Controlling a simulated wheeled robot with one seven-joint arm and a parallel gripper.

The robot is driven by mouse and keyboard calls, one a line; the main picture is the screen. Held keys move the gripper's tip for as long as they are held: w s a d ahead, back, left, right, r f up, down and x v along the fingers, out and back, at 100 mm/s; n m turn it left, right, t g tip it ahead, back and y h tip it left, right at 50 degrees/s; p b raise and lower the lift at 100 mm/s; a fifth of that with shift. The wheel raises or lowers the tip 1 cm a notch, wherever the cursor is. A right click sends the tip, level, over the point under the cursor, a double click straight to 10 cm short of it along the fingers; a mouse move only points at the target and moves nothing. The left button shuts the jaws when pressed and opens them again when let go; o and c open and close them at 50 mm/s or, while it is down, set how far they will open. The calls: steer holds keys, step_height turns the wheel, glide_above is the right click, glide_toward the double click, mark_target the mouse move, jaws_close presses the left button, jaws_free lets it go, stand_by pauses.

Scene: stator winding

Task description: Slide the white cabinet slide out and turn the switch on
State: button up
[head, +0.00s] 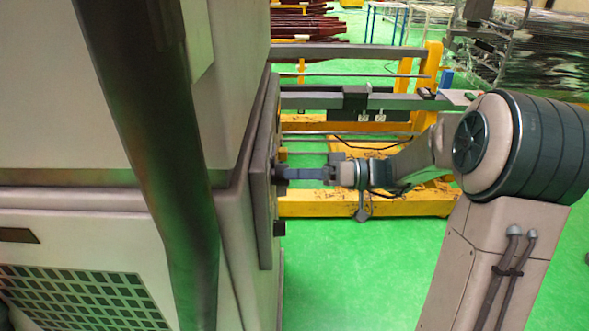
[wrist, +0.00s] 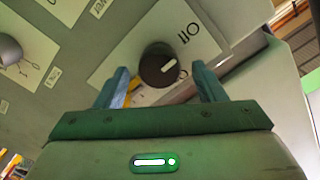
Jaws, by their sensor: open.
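The white cabinet (head: 110,230) fills the left of the head view. A flat panel (head: 265,225) stands out from its right side, seen nearly edge-on; I cannot tell if this is the slide. My gripper (head: 284,173) points left at this panel, with its tips at or very near its face. In the wrist view a round dark switch knob (wrist: 158,66) with a white mark sits on a pale label. My gripper's fingers (wrist: 164,84) are open, one on each side of the knob, with gaps visible. The knob's contact with the fingers is not seen.
Another grey knob (wrist: 9,50) is at the wrist view's left edge, with small labels nearby. A dark vertical post (head: 185,170) crosses in front of the cabinet. A yellow frame (head: 320,205) stands behind my arm. Green floor (head: 350,270) is clear below it.

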steer(key=shift+a, duration=0.5)
steer(key=c, duration=1)
steer(key=shift+o, duration=0.2)
steer(key=shift+m, duration=0.3)
steer(key=shift+m+p, duration=2.85)
steer(key=shift+m, duration=5.75)
steer(key=shift+f, duration=0.1)
